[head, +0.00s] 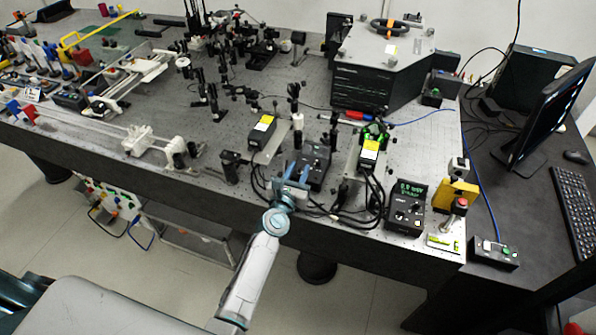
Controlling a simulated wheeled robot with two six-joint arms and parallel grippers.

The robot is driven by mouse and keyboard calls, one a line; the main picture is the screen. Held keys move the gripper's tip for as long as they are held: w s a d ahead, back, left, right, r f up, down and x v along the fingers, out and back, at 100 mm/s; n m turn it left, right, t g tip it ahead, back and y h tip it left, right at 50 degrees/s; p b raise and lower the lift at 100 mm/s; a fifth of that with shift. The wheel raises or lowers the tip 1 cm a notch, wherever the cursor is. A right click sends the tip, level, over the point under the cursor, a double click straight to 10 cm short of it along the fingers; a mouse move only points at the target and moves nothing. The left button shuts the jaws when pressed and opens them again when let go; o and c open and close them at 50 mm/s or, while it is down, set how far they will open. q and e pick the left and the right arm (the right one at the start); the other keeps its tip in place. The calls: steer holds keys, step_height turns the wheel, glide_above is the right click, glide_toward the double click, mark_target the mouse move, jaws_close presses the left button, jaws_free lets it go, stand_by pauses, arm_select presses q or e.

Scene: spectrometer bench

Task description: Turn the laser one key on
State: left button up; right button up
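My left arm reaches up from the bottom middle to the bench's front edge. My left gripper (297,172) has its two blue fingers apart, at the front left of a small black control box (317,157). This box sits between two laser-like units with yellow labels, one on the left (262,136) and one on the right (368,154). A second black box with a lit green display (408,203) stands further right. No key can be made out; the fingers partly cover the first box's front. Which box belongs to laser one cannot be told. My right gripper is out of view.
Black cables (352,212) loop over the front edge right of my gripper. A yellow block (459,193) and a red-topped post (460,204) stand at the right corner. Optics posts (212,100) crowd the bench behind. A monitor (541,112) and keyboard (573,208) are far right.

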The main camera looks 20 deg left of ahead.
arm_select(q)
steer(key=shift+c, duration=0.2)
jaws_close()
